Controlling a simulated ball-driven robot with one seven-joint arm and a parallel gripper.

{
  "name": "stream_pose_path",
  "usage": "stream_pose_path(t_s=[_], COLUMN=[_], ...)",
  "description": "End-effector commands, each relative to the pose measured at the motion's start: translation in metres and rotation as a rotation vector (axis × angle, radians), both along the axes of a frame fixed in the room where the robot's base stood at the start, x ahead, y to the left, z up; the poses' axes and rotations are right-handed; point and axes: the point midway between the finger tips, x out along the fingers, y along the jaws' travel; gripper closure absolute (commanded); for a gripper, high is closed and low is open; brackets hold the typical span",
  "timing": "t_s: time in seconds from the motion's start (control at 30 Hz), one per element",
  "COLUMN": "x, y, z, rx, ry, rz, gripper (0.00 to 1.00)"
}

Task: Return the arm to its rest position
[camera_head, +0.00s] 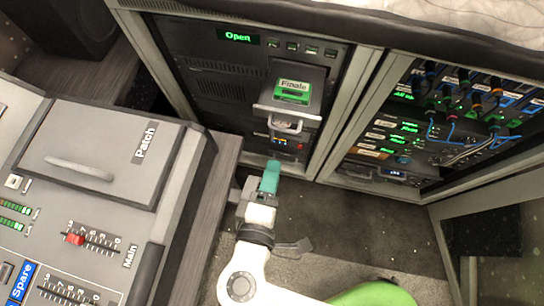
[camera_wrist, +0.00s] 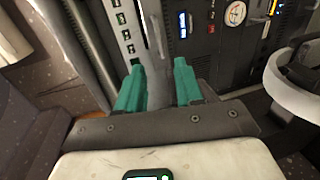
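My gripper (camera_head: 270,178) has teal fingers and is in front of the left rack, a little below its pulled-out drawer, in the head view. In the wrist view my gripper (camera_wrist: 158,86) shows its two teal fingers spread apart, with nothing between them. The white arm comes up from the bottom of the head view. The fingers look apart from the rack, though the exact gap is hard to tell.
An open drawer (camera_head: 287,107) holding a green "Finale" cartridge (camera_head: 293,91) sticks out of the left rack (camera_head: 228,74). A patch rack (camera_head: 440,135) with cables stands at right. The fader console (camera_head: 92,195) fills the left.

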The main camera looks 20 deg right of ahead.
Motion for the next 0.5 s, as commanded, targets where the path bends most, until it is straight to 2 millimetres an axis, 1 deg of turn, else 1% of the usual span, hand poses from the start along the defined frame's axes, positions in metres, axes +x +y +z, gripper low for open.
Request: stream_pose_path(t_s=[0.37, 0.47, 0.5], x=[0.001, 0.003, 0.004], y=[-0.002, -0.021, -0.035], z=[-0.001, -0.006, -0.011], rx=[0.004, 0.050, 0.084], ry=[0.003, 0.040, 0.065], rz=[-0.007, -0.062, -0.101], gripper=[0.64, 0.64, 0.64])
